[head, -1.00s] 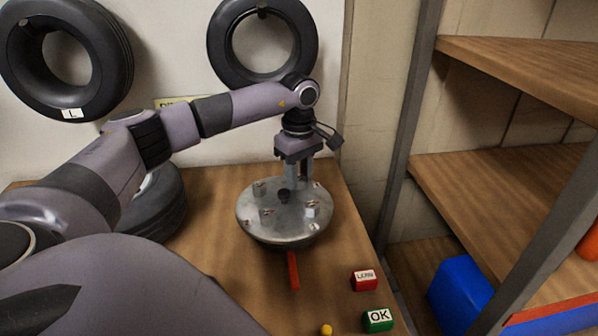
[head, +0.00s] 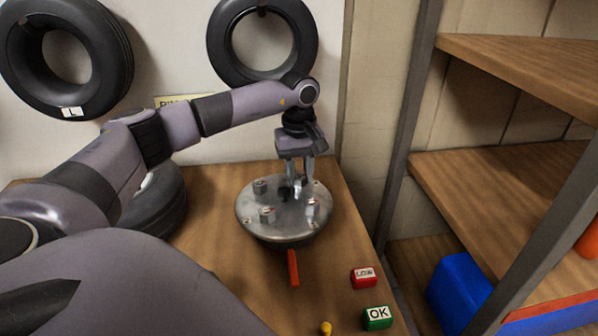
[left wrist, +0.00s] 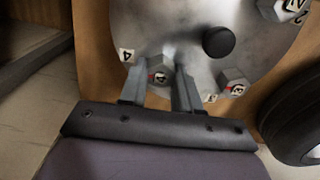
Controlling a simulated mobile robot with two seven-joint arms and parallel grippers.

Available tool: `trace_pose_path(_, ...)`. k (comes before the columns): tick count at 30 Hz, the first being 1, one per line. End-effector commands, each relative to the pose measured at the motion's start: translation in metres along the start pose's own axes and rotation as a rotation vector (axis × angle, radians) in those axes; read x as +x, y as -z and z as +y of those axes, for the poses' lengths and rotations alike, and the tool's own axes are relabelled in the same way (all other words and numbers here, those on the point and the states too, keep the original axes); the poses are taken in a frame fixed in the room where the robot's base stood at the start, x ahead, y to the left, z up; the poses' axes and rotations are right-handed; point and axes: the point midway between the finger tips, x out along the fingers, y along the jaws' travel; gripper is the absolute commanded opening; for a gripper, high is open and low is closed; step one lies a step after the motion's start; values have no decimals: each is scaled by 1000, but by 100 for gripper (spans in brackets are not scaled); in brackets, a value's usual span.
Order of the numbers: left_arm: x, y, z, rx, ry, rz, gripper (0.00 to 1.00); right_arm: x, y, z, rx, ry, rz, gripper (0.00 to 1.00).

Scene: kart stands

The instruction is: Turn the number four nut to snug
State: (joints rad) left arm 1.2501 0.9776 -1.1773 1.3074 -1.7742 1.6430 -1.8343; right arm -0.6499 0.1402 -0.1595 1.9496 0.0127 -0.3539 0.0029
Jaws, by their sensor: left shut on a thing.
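A round grey metal plate (head: 258,222) with several hex nuts and a dark central knob stands on the wooden bench. It also shows in the left wrist view (left wrist: 190,25). My left gripper (head: 300,192) points down at the plate's far right side. In the left wrist view, its two fingers (left wrist: 158,88) are shut around a grey hex nut (left wrist: 159,73), one finger on each side. A white label reading 4 (left wrist: 126,55) is beside this nut. Another nut (left wrist: 233,81) sits apart to the right. My right gripper is not in view.
A red block reading LOW (head: 364,278) and a green block marked OK (head: 378,318) are at the bench's front right. An orange-red bar (head: 293,268) sticks out before the plate. A tyre (head: 158,200) lies left; shelves (head: 500,190) stand right.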

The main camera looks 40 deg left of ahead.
Motion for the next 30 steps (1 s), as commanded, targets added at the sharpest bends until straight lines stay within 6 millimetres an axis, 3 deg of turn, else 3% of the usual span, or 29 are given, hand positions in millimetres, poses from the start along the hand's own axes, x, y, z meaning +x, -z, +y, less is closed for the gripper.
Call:
trace_pose_path(6, -1, 0, 1, 4, -2, 0, 1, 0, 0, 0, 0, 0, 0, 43)
trace_pose_path(7, -1, 0, 1, 4, -2, 0, 35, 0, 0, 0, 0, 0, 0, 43)
trace_pose_path(9, -1, 0, 1, 3, -2, 0, 57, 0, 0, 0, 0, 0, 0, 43)
trace_pose_path(20, -5, 0, 1, 1, -2, 1, 57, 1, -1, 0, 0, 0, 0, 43)
trace_pose_path(30, -56, 0, 1, 2, -5, 3, 57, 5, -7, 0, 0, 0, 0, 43)
